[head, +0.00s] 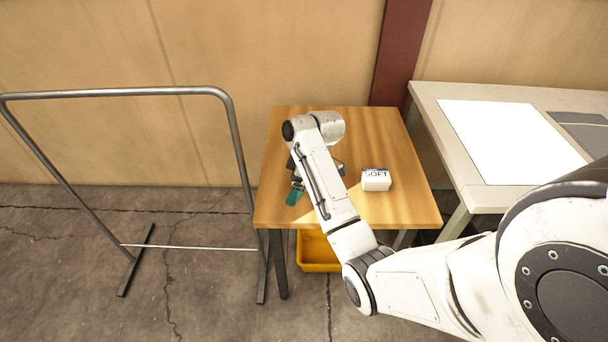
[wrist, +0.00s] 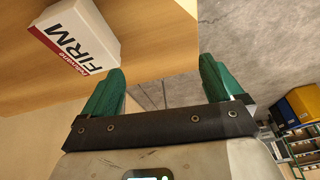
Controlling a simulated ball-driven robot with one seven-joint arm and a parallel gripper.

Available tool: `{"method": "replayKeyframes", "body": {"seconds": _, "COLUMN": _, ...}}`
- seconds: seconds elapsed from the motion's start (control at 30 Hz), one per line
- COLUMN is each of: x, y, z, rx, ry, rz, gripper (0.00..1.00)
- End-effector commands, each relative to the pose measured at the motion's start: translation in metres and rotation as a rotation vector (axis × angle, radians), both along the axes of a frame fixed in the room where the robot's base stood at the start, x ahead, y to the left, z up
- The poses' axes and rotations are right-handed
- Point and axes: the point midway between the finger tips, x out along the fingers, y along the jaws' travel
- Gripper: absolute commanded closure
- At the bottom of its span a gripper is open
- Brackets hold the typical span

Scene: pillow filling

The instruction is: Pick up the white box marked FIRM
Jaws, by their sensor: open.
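The white box marked FIRM (wrist: 75,42), with a red band along one side, lies on the wooden table in the upper left of the wrist view. The box is off beyond the left finger, not between the fingers. In the head view my gripper (head: 296,192) is partly hidden by my arm, over the table's left part.
A yellow bin (head: 318,252) is under the table. A metal rack frame (head: 232,140) stands at left, and a workbench (head: 437,103) with a white sheet at right.

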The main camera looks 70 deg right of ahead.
Motion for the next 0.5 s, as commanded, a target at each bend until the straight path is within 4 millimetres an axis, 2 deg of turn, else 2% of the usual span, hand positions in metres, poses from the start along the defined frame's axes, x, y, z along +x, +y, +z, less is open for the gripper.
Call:
{"method": "replayKeyframes", "body": {"seconds": 0.03, "x": -0.006, "y": -0.030, "z": 0.014, "rx": -0.005, "ry": -0.015, "rz": 0.006, "gripper": 0.06}}
{"method": "replayKeyframes", "body": {"seconds": 0.1, "x": -0.014, "y": -0.058, "z": 0.026, "rx": -0.010, "ry": -0.032, "rz": 0.031, "gripper": 0.06}}
{"method": "replayKeyframes", "body": {"seconds": 0.2, "x": -0.024, "y": -0.085, "z": 0.037, "rx": -0.017, "ry": -0.047, "rz": 0.058, "gripper": 0.06}}
{"method": "replayKeyframes", "body": {"seconds": 0.33, "x": -0.028, "y": -0.097, "z": 0.039, "rx": -0.020, "ry": -0.056, "rz": 0.076, "gripper": 0.06}}
{"method": "replayKeyframes", "body": {"seconds": 0.5, "x": -0.020, "y": -0.094, "z": 0.015, "rx": -0.018, "ry": -0.056, "rz": 0.080, "gripper": 0.06}}
